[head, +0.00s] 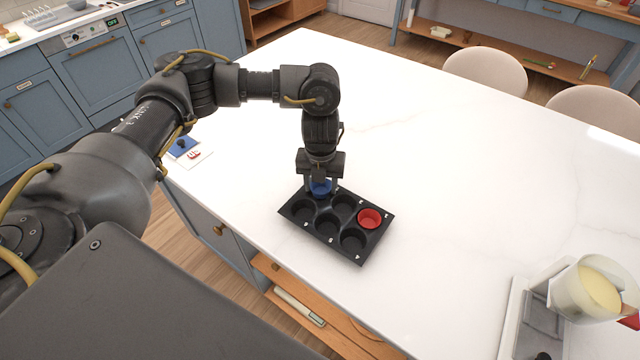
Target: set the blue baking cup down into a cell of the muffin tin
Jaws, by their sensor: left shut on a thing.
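The dark muffin tin (314,236) lies on the white counter, with several round cells. A red baking cup (369,218) sits in its right-hand cell. My left gripper (321,184) points down over the far left part of the tin, shut on the blue baking cup (320,188). The blue cup is at or just above a cell there; the gripper partly hides it, and I cannot tell whether it touches the tin. The other cells that show look empty. My right gripper is not in view.
The white counter (440,190) is clear around the tin. A bowl with pale yellow contents (598,290) and a white tray (512,318) stand at the lower right. Blue and white cards (193,155) lie at the left edge. Pale chairs (486,72) stand beyond the counter.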

